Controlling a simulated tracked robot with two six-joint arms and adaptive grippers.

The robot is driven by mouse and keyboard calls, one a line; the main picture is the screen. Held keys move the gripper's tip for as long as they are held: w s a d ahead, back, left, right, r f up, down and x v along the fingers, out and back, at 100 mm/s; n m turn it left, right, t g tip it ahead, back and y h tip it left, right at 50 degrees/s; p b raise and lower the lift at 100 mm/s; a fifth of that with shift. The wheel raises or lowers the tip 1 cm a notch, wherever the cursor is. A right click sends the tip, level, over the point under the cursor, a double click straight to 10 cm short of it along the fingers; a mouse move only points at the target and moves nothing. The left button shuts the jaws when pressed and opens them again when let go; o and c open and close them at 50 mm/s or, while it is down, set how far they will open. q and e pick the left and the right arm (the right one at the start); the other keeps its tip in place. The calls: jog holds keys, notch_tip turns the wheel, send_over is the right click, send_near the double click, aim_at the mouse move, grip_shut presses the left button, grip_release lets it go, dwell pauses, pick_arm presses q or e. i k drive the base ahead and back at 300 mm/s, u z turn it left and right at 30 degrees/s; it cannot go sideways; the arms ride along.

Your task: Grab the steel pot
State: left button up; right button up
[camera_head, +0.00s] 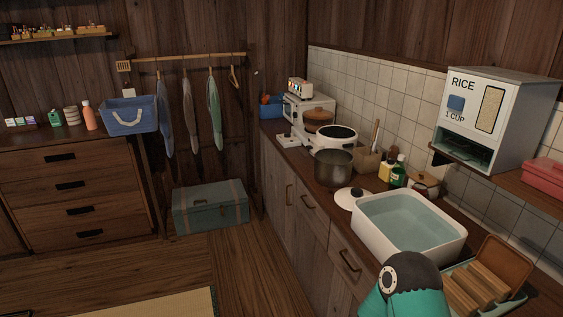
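The steel pot (333,170) stands upright on the kitchen counter, near its front edge. It is grey and round with an open top; its inside looks dark and I cannot tell whether it holds anything. A white round appliance (334,139) is close behind it, and a white lid with a dark knob (354,198) lies in front of it. Neither of my grippers shows in this view.
A white basin of water (408,226) sits right of the lid. Bottles (398,175) and a brown utensil box (367,163) stand right of the pot. A white rice dispenser (492,118) is on a shelf. The floor (252,270) left of the cabinets is mostly clear.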

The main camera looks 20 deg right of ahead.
aim_at(333, 167)
jog(key=u, duration=0.15)
jog(key=i, duration=1.3)
jog(key=z, duration=0.4)
jog(key=i, duration=1.25)
jog(key=z, duration=0.6)
